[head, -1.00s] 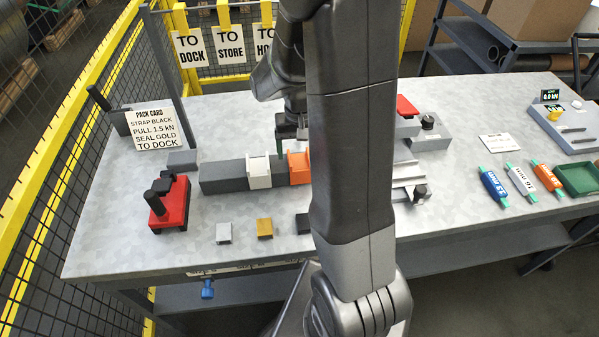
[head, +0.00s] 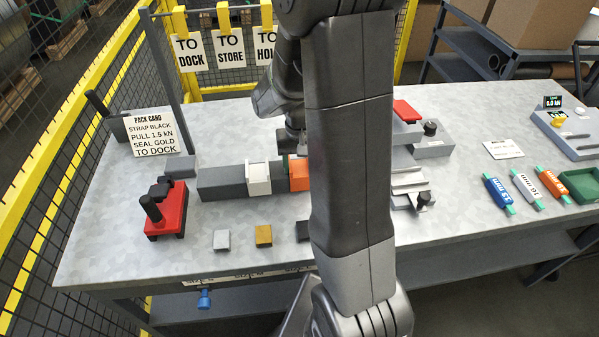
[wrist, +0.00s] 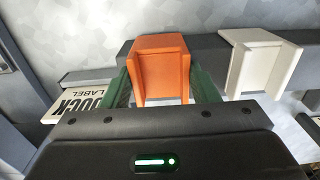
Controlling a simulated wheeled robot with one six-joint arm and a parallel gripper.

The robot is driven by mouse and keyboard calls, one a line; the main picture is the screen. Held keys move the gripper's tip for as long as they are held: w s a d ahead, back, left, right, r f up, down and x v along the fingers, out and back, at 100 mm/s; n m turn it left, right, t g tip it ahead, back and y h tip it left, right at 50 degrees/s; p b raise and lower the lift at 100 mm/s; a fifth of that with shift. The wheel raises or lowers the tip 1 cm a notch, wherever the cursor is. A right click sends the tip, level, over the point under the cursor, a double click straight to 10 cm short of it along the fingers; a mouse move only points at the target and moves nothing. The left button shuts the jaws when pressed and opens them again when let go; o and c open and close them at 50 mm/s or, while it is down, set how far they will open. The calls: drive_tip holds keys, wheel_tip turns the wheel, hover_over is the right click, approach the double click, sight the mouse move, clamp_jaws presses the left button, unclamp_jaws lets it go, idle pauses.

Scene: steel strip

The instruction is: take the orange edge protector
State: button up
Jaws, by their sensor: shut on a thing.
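The orange edge protector (head: 299,174) sits on the dark grey bar (head: 222,183), to the right of the white edge protector (head: 258,178). My arm hides its right part in the head view. In the wrist view the orange protector (wrist: 160,68) is between the two green fingers of my gripper (wrist: 162,90), which is shut on it from both sides. The white protector (wrist: 256,62) also shows there, to the right and apart from the fingers. I cannot tell whether the orange protector is lifted off the bar.
A red tool (head: 167,208) stands at the left of the bench. Small grey (head: 221,239) and gold (head: 263,235) pieces lie in front of the bar. A pack card (head: 150,132) stands behind. Coloured tools (head: 498,193) lie at the right. Bare bench top lies at front left.

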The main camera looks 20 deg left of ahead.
sight(300, 170)
drive_tip(key=shift+r+p, duration=2.65)
drive_tip(key=shift+r, duration=0.95)
